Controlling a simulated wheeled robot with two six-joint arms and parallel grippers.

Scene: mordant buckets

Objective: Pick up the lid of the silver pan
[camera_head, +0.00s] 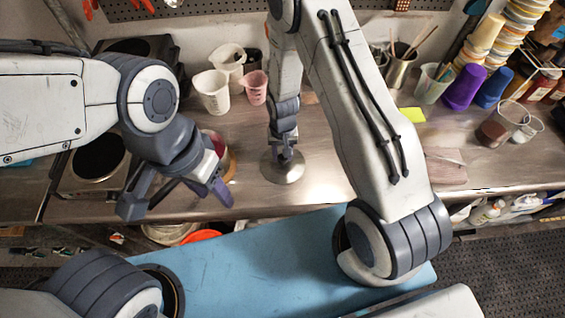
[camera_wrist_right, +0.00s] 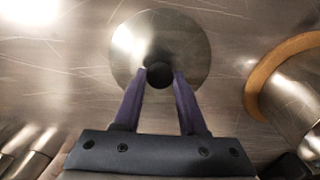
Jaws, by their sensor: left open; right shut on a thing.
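The lid (camera_head: 283,172) is a round, shiny silver disc over the steel worktop, near its front edge. In the right wrist view the lid (camera_wrist_right: 190,45) has a black knob (camera_wrist_right: 159,74) at its middle. My right gripper (camera_head: 286,155) is above the lid, and its purple fingers (camera_wrist_right: 160,76) are closed on the knob. I cannot tell whether the lid touches the worktop. My left gripper (camera_head: 176,203) is open and empty, left of the lid. A round metal vessel with a tan rim (camera_wrist_right: 262,84) stands beside the lid, partly hidden behind my left gripper in the head view.
White cups (camera_head: 212,92) and a pink cup (camera_head: 254,88) stand behind. A hot plate (camera_head: 98,160) is at the left. Purple (camera_head: 465,88) and blue cups stand at the back right, with a brown-stained beaker (camera_head: 503,124) nearer.

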